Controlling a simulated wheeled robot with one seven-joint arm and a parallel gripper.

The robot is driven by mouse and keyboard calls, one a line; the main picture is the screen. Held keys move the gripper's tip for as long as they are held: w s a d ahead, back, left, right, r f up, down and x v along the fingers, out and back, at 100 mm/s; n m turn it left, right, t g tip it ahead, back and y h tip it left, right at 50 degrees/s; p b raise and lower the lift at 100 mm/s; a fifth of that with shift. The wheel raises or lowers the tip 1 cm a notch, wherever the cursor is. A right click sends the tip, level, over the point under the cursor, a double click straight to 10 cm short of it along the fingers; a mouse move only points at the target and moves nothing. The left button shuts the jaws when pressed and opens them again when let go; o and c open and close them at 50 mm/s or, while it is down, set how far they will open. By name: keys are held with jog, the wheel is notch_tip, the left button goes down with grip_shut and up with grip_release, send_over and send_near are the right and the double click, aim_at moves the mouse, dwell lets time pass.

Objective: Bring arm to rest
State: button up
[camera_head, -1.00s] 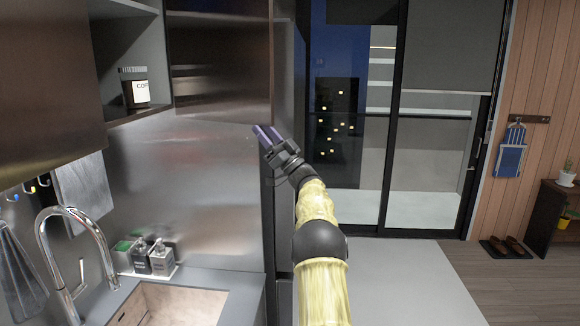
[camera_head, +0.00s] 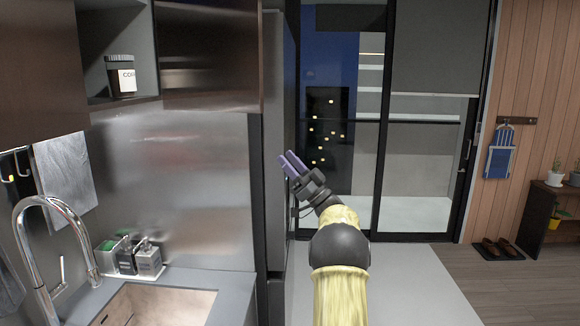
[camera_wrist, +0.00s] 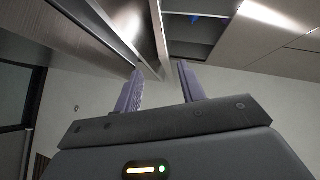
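My gripper (camera_head: 291,163) is at the end of my yellow arm, in the middle of the head view. It is raised in front of the tall dark cabinet side and the glass door. In the wrist view my gripper (camera_wrist: 159,84) shows two purple fingers standing apart with nothing between them. It is open and empty, and touches nothing that I can see.
An upper cabinet door (camera_head: 208,55) stands left of my gripper. A coffee jar (camera_head: 122,75) sits on the open shelf. The sink (camera_head: 155,303), faucet (camera_head: 62,240) and soap bottles (camera_head: 148,258) are at lower left. The floor on the right is mostly clear.

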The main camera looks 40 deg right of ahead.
dwell(0.4)
jog(key=w+a+f+m+g+h, duration=0.1)
jog(key=w+a+f+m+h, duration=0.55)
jog(key=m+h, duration=0.7)
jog(key=s+a+f+n+g+h, duration=0.1)
jog(key=s+a+f+g+h, duration=0.1)
jog(key=a+f+g, duration=0.3)
jog(key=s+a+f+n+g+h, duration=0.1)
jog(key=s+a+f+n+g, duration=0.15)
jog(key=a+f, duration=0.3)
jog(key=s+a+f+n+g, duration=0.1)
jog(key=s+a+f+g, duration=0.3)
jog(key=s, duration=0.6)
jog(key=s+a+f+n+g+y, duration=0.1)
jog(key=s+a+f+g, duration=0.3)
jog(key=s, duration=0.6)
jog(key=s+a+f+n+g+y, duration=0.1)
jog(key=s+a+f+g, duration=0.3)
jog(key=s+a+f, duration=0.4)
jog(key=shift+s+f+n+p, duration=0.35)
jog(key=shift+s+f, duration=0.2)
jog(key=shift+s, duration=0.45)
